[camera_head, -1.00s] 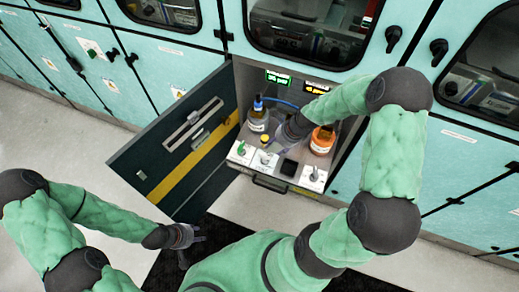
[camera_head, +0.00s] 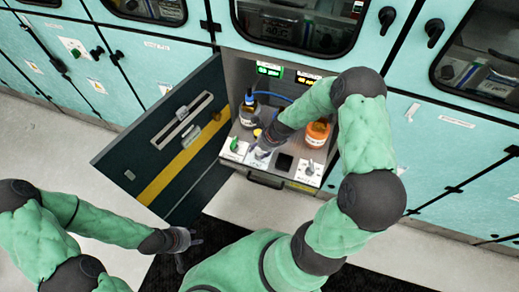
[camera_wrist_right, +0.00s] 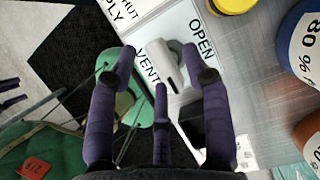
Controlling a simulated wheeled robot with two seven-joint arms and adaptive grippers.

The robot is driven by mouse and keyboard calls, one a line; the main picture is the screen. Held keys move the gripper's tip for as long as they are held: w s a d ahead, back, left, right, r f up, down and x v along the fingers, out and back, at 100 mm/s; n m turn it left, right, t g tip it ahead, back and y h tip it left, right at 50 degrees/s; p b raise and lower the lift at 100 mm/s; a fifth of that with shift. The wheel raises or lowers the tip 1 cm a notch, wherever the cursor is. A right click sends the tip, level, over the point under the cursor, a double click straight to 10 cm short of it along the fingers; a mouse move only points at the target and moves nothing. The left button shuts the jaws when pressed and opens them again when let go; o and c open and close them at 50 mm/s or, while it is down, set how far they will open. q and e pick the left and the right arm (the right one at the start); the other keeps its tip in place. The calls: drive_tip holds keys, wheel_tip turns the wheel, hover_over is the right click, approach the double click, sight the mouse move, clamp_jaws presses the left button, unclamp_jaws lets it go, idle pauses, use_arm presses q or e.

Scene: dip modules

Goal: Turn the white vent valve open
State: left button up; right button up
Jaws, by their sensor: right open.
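The white vent valve (camera_wrist_right: 163,62) shows in the right wrist view on a white plate lettered VENT, with OPEN on its right side. Its handle lies between the spread fingertips of my right gripper (camera_head: 260,149), which is open; I cannot tell whether any finger touches it. My left gripper (camera_head: 187,242) is open and empty at lower left, away from the cabinet.
A green valve (camera_head: 234,145) and a grey valve (camera_head: 309,168) flank the spot. A blue-capped bottle (camera_head: 249,112) and an orange bottle (camera_head: 317,132) stand behind. A dark square (camera_head: 284,162) is beside the vent plate. The open cabinet door (camera_head: 165,150) bounds the left side.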

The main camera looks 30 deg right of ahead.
clamp_jaws()
drive_tip(key=shift+n, duration=0.3)
drive_tip(key=n+g+y+p, duration=0.1)
drive_tip(key=n, duration=0.2)
drive_tip(key=shift+d+r+p, duration=0.1)
drive_tip(key=shift+d+p, duration=0.05)
drive_tip(key=shift+p, duration=0.15)
drive_tip(key=n, duration=0.2)
drive_tip(key=n+g+p, duration=0.1)
drive_tip(key=n, duration=0.1)
drive_tip(key=shift+w+d+g+y, duration=0.1)
drive_tip(key=shift+g+y, duration=0.2)
drive_tip(key=n+g, duration=0.1)
drive_tip(key=n, duration=0.3)
drive_tip(key=shift+w+d+n+g+p, duration=0.1)
drive_tip(key=shift+w+n+g+p, duration=0.05)
drive_tip(key=shift+n+g+p, duration=0.2)
drive_tip(key=n+g, duration=0.1)
drive_tip(key=n, duration=0.1)
drive_tip(key=n+g+h, duration=0.1)
drive_tip(key=n, duration=0.2)
drive_tip(key=shift+w+n, duration=0.15)
drive_tip(key=shift+n, duration=0.1)
